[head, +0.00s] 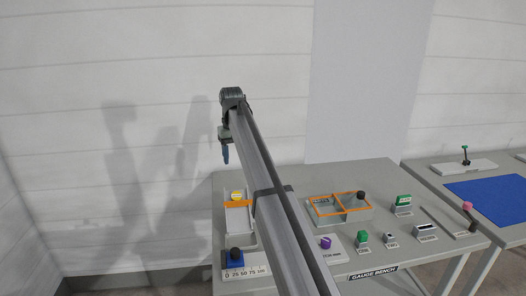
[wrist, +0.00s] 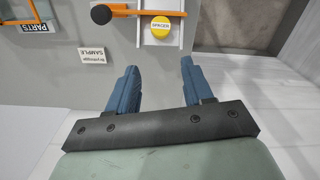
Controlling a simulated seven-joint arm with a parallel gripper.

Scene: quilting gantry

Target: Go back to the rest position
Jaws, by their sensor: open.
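My gripper (head: 226,155) hangs from the far end of my arm, above the left back edge of the gauge bench (head: 386,179) in the head view. In the wrist view my gripper (wrist: 158,88) shows two blue fingers spread apart with nothing between them. Beyond the fingertips lies a yellow disc marked SPACER (wrist: 161,28) on a pale slide. The yellow disc (head: 237,195) also shows in the head view, below my gripper. My arm hides part of the bench's middle.
An orange-edged parts tray (head: 368,214) with a black knob, a purple knob (head: 325,242) and green blocks (head: 403,199) stand on the bench. A blue block with a black knob (head: 234,257) sits at the front left. A second table with a blue mat (head: 487,199) is at right.

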